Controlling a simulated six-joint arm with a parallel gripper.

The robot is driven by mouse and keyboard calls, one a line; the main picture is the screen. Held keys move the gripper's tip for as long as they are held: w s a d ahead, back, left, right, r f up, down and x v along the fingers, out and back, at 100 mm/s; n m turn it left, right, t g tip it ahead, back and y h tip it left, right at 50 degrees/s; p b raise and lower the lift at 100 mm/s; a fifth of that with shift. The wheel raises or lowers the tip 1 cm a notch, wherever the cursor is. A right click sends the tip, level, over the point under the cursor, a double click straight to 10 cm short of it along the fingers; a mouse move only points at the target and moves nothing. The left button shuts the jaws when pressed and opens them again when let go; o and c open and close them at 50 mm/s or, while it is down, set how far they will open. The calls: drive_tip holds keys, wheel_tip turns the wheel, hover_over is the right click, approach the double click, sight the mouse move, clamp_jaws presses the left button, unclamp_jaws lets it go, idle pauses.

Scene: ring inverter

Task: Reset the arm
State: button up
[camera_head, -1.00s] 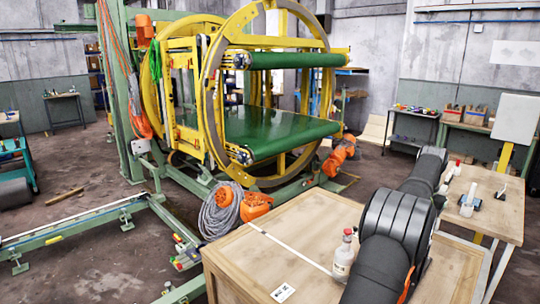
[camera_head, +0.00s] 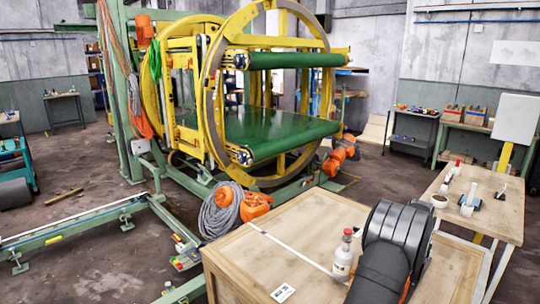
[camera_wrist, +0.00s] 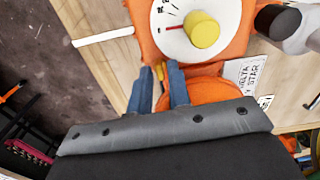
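My arm (camera_head: 395,240) rises from the bottom right of the head view in front of the wooden crate top. My gripper does not show in the head view. In the wrist view my gripper (camera_wrist: 161,72) has two blue-grey fingers a little apart. A small yellow piece shows in the gap, and I see no clear grip on it. Just beyond the fingertips is an orange body with a white dial and yellow knob (camera_wrist: 203,31).
The wooden crate top (camera_head: 290,240) has a white strip and a small label. A side table (camera_head: 490,205) with bottles stands at right. The large yellow ring machine (camera_head: 212,100) with green belts stands behind. A coiled grey hose (camera_head: 218,215) lies before it.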

drive_tip(key=n, duration=0.3)
drive_tip(key=shift+n, duration=0.4)
drive_tip(key=n, duration=0.4)
drive_tip(key=shift+n, duration=0.3)
drive_tip(key=n, duration=0.3)
drive_tip(key=shift+n, duration=2.3)
